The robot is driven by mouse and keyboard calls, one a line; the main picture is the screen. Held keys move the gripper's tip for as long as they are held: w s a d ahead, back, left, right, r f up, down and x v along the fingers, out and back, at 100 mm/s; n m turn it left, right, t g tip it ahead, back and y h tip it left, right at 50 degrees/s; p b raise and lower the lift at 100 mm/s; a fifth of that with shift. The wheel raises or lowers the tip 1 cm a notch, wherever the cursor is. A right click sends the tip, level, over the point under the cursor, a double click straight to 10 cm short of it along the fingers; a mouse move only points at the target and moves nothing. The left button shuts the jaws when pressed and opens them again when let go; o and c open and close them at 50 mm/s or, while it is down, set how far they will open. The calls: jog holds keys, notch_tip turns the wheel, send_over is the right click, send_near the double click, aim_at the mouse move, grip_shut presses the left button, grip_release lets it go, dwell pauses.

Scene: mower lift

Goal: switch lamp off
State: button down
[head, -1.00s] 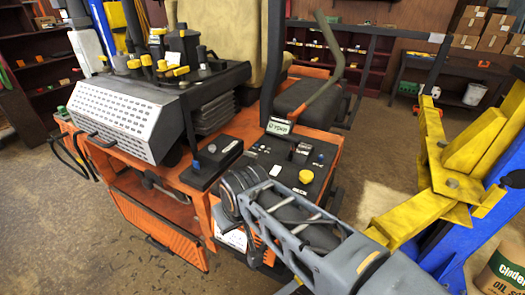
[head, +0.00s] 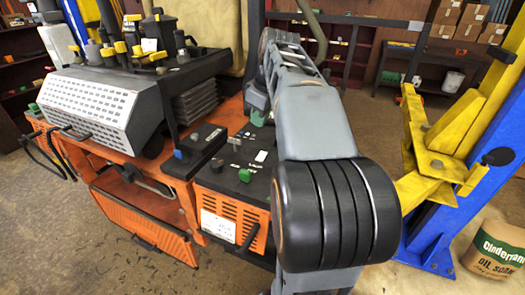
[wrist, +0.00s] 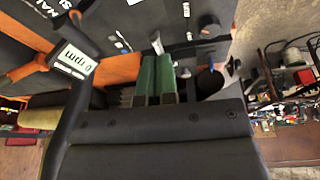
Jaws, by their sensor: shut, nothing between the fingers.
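The control panel (head: 225,178) of the orange machine carries small switches, labels and a green knob (head: 245,175). The wrist view shows the dark panel (wrist: 105,35) close up, with partly cut-off white lettering and small metal toggles (wrist: 156,42). I cannot tell which control is the lamp's, and no lit lamp is clear. My gripper (wrist: 155,80) is shut and empty, its green fingertips together, pointing at the panel edge near one toggle. Whether it touches is unclear. In the head view my arm hides the panel's right part and most of the gripper.
A dark lever with a blue mark (wrist: 212,72) is close on the right. A yellow and blue lift post (head: 440,150) stands right of my arm. Floor is open at front left.

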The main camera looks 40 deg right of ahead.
jog(key=shift+n, duration=0.6)
jog(key=d, duration=0.2)
jog(key=d+r, duration=0.1)
jog(key=d, duration=0.1)
jog(key=shift+r, duration=0.2)
send_near(261, 153)
jog(key=x, duration=0.5)
jog(key=shift+w+a+f, duration=0.1)
jog(key=shift+w+f, duration=0.05)
jog(key=shift+w, duration=0.15)
jog(key=shift+f, duration=0.75)
jog(key=shift+b, duration=0.3)
